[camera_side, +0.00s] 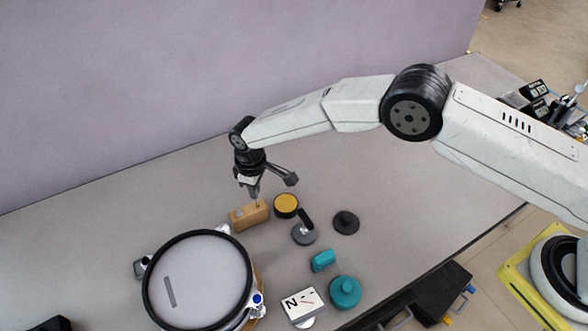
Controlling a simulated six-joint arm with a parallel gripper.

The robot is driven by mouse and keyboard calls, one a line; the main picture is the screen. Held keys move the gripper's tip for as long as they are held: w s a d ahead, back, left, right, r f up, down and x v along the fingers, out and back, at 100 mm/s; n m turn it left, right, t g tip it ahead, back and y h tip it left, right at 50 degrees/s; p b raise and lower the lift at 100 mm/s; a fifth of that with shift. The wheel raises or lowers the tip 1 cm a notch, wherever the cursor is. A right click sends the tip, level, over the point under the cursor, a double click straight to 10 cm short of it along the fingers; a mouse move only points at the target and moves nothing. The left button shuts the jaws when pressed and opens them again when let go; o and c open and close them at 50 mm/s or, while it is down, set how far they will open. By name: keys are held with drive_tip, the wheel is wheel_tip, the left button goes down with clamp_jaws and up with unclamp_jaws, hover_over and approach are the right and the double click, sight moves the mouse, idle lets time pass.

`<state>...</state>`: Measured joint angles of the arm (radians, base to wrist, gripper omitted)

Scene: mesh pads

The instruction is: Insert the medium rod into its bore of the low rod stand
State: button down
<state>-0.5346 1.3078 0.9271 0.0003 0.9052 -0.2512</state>
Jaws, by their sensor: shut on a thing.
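A small wooden block (249,217), which I take to be the low rod stand, lies on the grey table beyond the large drum pad. My gripper (255,195) points down right above the block and is shut on the medium rod (257,204), of which only a thin short piece shows below the fingers. The rod's lower end is at the right part of the block's top. I cannot tell whether it is in a bore or just above it. The bores are too small to make out.
The round mesh drum pad (215,252) stands in front. Right of the stand are a yellow-topped disc (286,205), a grey piece with a black handle (304,234) and a black disc (346,222). Teal pieces (323,260) and a white box (302,306) lie nearer. Table left of the stand is clear.

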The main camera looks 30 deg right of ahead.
drive_tip(key=shift+f, duration=1.45)
drive_tip(key=c, duration=0.6)
unclamp_jaws()
drive_tip(key=shift+r, duration=0.1)
drive_tip(key=shift+r, duration=3.75)
drive_tip(key=shift+d, duration=0.1)
